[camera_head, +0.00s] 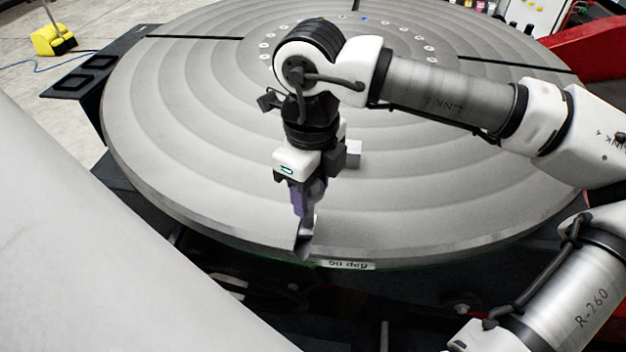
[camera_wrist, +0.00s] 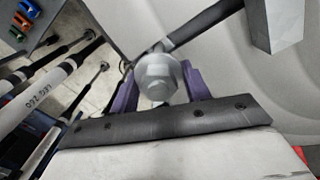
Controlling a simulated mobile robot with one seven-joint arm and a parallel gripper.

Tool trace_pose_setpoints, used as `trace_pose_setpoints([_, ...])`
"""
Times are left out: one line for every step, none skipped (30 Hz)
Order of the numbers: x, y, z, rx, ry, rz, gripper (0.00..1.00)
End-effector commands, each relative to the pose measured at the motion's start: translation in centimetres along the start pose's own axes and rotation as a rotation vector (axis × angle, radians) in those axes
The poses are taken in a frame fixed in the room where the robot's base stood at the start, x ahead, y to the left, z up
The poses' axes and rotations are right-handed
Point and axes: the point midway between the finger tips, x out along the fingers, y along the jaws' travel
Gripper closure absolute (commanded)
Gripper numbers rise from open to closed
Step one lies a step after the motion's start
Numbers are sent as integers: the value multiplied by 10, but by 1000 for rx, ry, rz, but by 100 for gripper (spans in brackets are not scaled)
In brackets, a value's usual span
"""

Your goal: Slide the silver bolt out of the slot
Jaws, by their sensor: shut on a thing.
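The silver bolt (camera_wrist: 158,76) shows its hex head and washer large in the wrist view, between the two purple fingers of my gripper (camera_wrist: 160,84). In the head view my gripper (camera_head: 307,218) points down at the near rim of the round grey table, shut on the bolt. The dark slot (camera_head: 301,243) cuts into the rim right below the fingertips. In the wrist view the slot (camera_wrist: 205,27) runs from behind the bolt toward the upper right. The bolt's shank is hidden behind its head, so I cannot tell how far it sits in the slot.
The ribbed round table (camera_head: 200,150) fills the middle, with more dark slots. A light grey block (camera_head: 354,153) stands on it behind my gripper; it also shows at the wrist view's upper right (camera_wrist: 282,22). A red structure (camera_head: 590,50) is at the right. A label (camera_head: 348,265) is on the rim.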

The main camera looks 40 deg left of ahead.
Motion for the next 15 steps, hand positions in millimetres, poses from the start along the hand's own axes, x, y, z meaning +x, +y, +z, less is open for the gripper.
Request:
trace_pose_setpoints([0, 3, -1, -1, -2, -1, 94])
trace_pose_setpoints([0, 4, -1, -1, -2, 0, 94])
trace_pose_setpoints([0, 6, -2, -1, -2, 0, 94])
trace_pose_setpoints([0, 8, -3, -1, -2, 0, 94])
trace_pose_setpoints([0, 9, -3, 0, -1, 0, 94])
trace_pose_setpoints([0, 11, -4, 0, -2, -1, 94])
trace_pose_setpoints([0, 12, -4, 0, -2, -1, 94])
trace_pose_setpoints([0, 13, -5, 0, -2, -1, 94])
trace_pose_setpoints([0, 15, -6, 0, -2, -1, 94])
trace_pose_setpoints([0, 17, -6, -1, -2, -1, 94])
trace_pose_setpoints([0, 18, -7, -1, -2, -1, 94])
trace_pose_setpoints([0, 20, -8, -2, -2, -1, 94])
trace_pose_setpoints([0, 22, -8, -1, -2, -1, 94])
trace_pose_setpoints([0, 23, -9, -1, -2, -1, 94])
trace_pose_setpoints([0, 25, -9, -1, -2, -1, 94])
